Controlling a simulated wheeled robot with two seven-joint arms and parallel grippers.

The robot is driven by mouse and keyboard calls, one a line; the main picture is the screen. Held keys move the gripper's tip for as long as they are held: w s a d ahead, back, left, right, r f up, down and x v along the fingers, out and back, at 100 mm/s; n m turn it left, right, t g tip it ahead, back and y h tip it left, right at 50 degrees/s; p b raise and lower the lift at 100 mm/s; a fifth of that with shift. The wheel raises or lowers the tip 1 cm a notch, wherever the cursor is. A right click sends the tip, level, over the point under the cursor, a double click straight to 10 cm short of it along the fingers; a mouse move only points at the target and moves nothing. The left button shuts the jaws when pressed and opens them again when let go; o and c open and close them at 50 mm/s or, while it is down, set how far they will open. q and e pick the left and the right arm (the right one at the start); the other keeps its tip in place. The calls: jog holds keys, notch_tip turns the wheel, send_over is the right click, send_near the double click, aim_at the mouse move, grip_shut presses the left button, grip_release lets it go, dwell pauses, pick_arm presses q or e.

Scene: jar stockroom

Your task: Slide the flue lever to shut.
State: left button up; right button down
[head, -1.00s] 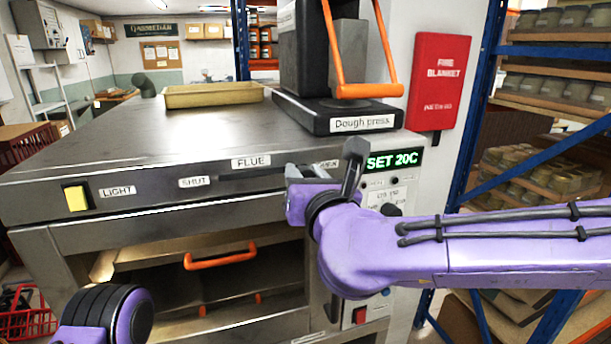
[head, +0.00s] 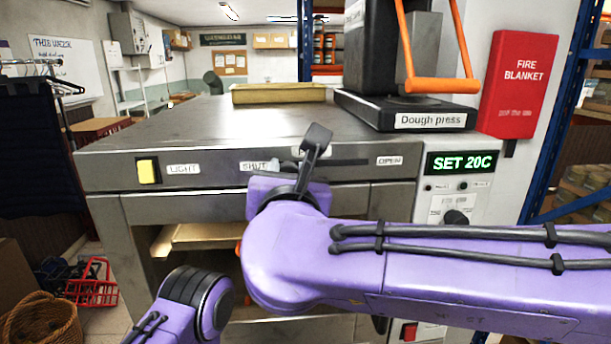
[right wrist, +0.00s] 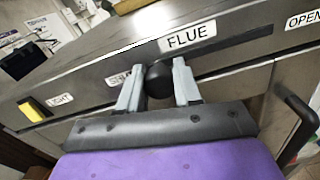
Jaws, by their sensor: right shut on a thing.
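The flue lever's round black knob (right wrist: 159,79) sits between the two grey fingers of my right gripper (right wrist: 160,84), which is shut on it. In the head view my right gripper (head: 275,166) is at the left part of the dark flue slot (head: 340,161), beside the SHUT label (head: 254,166). The knob is hidden there behind my wrist. In the right wrist view the SHUT label (right wrist: 118,78) is partly covered by the left finger. The OPEN label (head: 389,160) is at the slot's far right end. My left gripper is out of view.
The steel oven top (head: 190,120) holds a yellowish tray (head: 279,94) and the dough press (head: 410,108). A yellow light switch (head: 148,170) is left of the slot. The SET 20C display (head: 461,162) is at right. A dark bar handle (right wrist: 300,125) stands out at the right.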

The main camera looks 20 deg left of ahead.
jog(key=shift+r, duration=0.1)
jog(key=c, duration=0.8)
grip_release()
jog(key=shift+a, duration=0.35)
jog(key=shift+s+d, duration=0.15)
jog(key=shift+s, duration=0.1)
jog(key=b+v, duration=0.4)
jog(key=v, duration=0.6)
jog(key=shift+s+b, duration=0.1)
jog(key=shift+b, duration=0.2)
